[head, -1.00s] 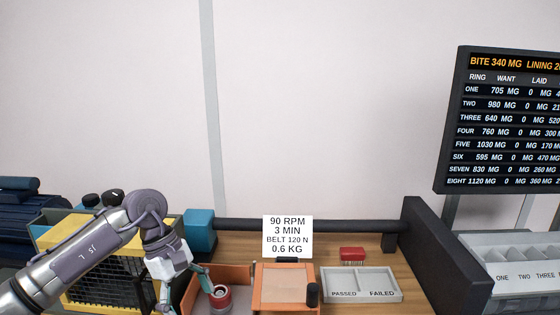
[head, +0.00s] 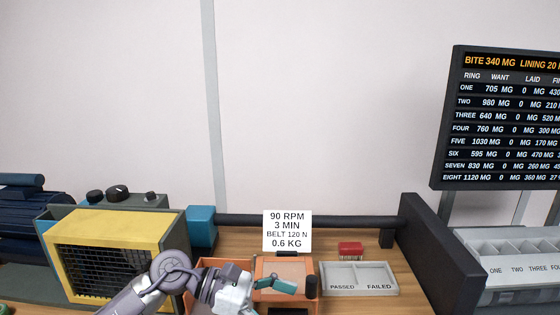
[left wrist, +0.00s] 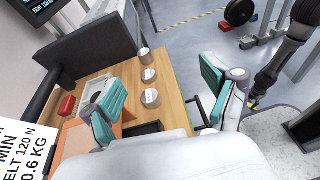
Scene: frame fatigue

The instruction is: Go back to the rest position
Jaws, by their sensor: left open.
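My left gripper (head: 268,298) is low in the middle of the head view, in front of the orange tray (head: 272,270). One teal finger shows there, and my wrist hides part of the orange bin (head: 232,268). In the left wrist view its two teal fingers (left wrist: 160,105) stand wide apart with nothing between them. Beyond the fingers are the wooden bench and the floor. My right gripper is not seen in the head view.
A yellow-fronted machine (head: 115,255) stands at the left. A sign (head: 287,230), a red brush (head: 350,248) and a passed/failed tray (head: 358,276) are on the bench. A dark panel (head: 440,260) bounds the right. Several metal cylinders (left wrist: 150,97) stand on the bench.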

